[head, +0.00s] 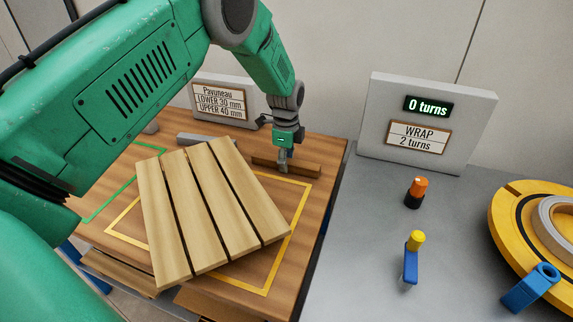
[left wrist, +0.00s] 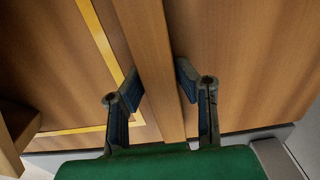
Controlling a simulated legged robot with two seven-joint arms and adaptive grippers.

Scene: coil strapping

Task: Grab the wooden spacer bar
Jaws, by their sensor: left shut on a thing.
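The wooden spacer bar (head: 300,166) is a brown bar lying at the back of the wooden table, behind the yellow outlined square. It also shows in the left wrist view (left wrist: 150,45), running between the two fingers. My left gripper (head: 284,166) points down onto the bar and is shut on it, with a finger on either side in the left wrist view (left wrist: 160,82). The bar appears still at table level. My right gripper is not in view.
A slatted pale wood panel (head: 205,210) lies within the yellow outline, just in front of the bar. A grey bar (head: 205,140) lies to its left. A sign block (head: 222,100) stands behind.

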